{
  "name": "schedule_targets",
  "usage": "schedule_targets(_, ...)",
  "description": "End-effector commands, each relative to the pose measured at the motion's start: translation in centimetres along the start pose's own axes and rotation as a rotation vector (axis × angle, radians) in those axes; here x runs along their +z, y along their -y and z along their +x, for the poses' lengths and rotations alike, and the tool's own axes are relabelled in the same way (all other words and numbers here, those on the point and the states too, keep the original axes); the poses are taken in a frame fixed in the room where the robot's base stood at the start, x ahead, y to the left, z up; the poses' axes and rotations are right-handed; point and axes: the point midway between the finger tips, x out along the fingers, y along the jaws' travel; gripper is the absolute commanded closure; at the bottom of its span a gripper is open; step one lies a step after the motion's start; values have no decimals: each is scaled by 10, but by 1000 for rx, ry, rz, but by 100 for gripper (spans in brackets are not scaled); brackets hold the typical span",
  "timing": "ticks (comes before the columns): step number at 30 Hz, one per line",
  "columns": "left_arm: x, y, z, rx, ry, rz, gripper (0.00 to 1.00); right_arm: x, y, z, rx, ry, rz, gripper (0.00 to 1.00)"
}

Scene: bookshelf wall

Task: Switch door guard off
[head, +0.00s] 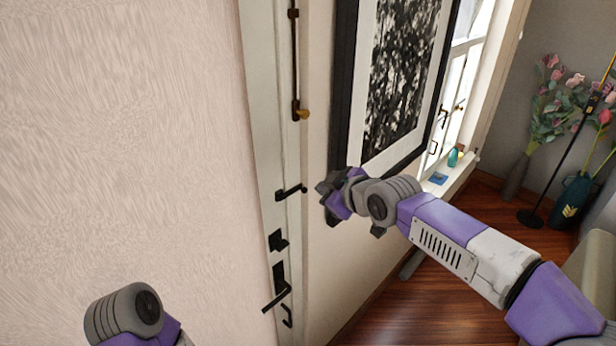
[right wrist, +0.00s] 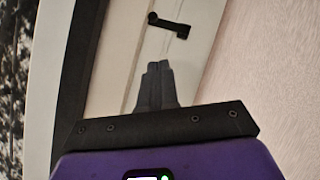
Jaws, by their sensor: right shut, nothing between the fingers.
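A pale door (head: 265,130) stands in a narrow strip left of the picture frame. A black door guard (head: 291,192) with a short arm sits on it at mid height, sticking out to the right. My right gripper (head: 322,190) is just right of the guard in the head view, apart from it, shut and empty. In the right wrist view the shut fingers (right wrist: 156,70) point at the pale door, and a black latch piece (right wrist: 168,24), likely the guard, lies beyond their tips. My left gripper is out of view; only part of that arm shows at lower left.
Below the guard are a black lock piece (head: 278,241) and a lever handle (head: 278,292). A vertical rod with a brass-coloured end (head: 300,112) is above. A black-framed picture (head: 400,80) hangs behind my right gripper. Flower vases (head: 575,195) stand at far right.

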Motion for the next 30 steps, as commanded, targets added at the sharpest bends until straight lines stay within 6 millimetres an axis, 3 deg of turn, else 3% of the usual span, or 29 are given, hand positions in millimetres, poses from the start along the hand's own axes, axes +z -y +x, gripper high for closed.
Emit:
schedule_targets(5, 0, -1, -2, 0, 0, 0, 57, -9, -5, -8, 12, -6, -21, 100)
schedule_targets(17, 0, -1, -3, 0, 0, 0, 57, -9, -4, 2, 8, -7, -18, 100)
schedule_targets(30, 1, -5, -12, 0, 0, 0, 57, -10, -4, 81, 7, -6, -17, 100)
